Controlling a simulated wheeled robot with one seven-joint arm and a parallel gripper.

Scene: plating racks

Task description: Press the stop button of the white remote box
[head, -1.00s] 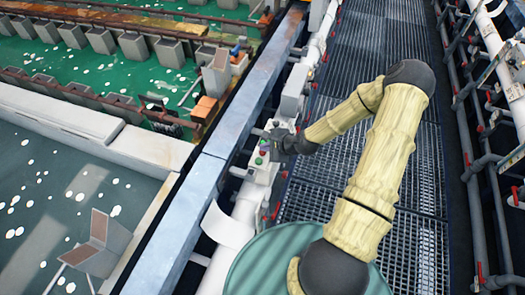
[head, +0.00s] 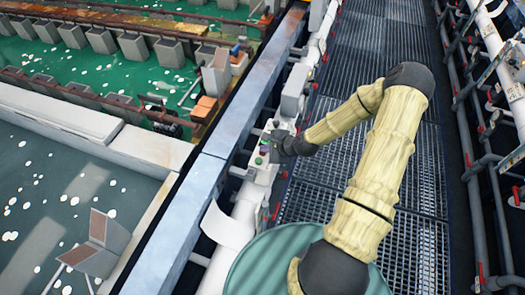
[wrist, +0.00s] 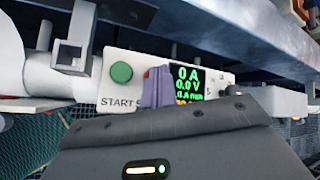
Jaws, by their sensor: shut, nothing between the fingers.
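The white remote box (wrist: 130,92) spans the upper middle of the wrist view; it also shows in the head view (head: 264,172). Its green button (wrist: 121,72) sits above the word START. To the right, a sliver of red (wrist: 147,73), apparently the stop button, shows beside my gripper. A display with green digits (wrist: 188,82) reads 0 A and 0.0 V. My gripper (wrist: 158,84) is shut and empty, its purple fingers in front of the red button and hiding most of it and its label. I cannot tell whether they touch. My gripper is at the box in the head view (head: 273,144).
A long grey-blue beam (head: 215,160) runs left of the box, with green tanks beyond. A curved white sheet (head: 227,226) lies below the box. Grating walkway (head: 375,60) lies right, with pipes (head: 485,165) along its far side.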

